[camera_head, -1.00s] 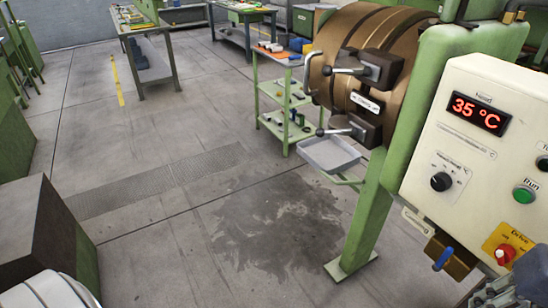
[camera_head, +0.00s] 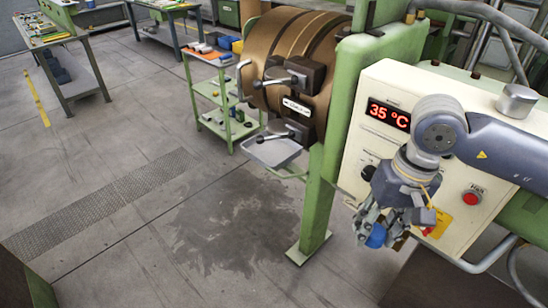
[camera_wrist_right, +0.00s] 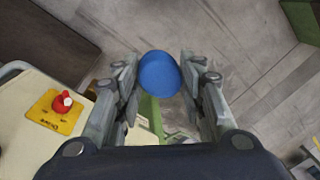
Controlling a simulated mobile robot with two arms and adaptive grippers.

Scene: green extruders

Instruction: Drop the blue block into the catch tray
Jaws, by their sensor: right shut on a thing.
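The blue block (camera_head: 376,236) is held at the fingertips of my right gripper (camera_head: 372,226), in front of the control panel. In the right wrist view the blue block (camera_wrist_right: 160,70) looks round and sits between the two fingers of the gripper (camera_wrist_right: 158,80), which are closed on it. The catch tray (camera_head: 272,152) is a shallow grey tray under the brown extruder barrel head, left of my right gripper and well apart from it. The tray's visible floor looks empty. My left gripper is not in view.
The control panel (camera_head: 396,150) with a 35 °C display is close behind my right arm. A green post (camera_head: 318,195) stands between gripper and tray. Clamp handles (camera_head: 276,84) stick out above the tray. A green shelf cart (camera_head: 215,90) stands behind. Floor at left is open.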

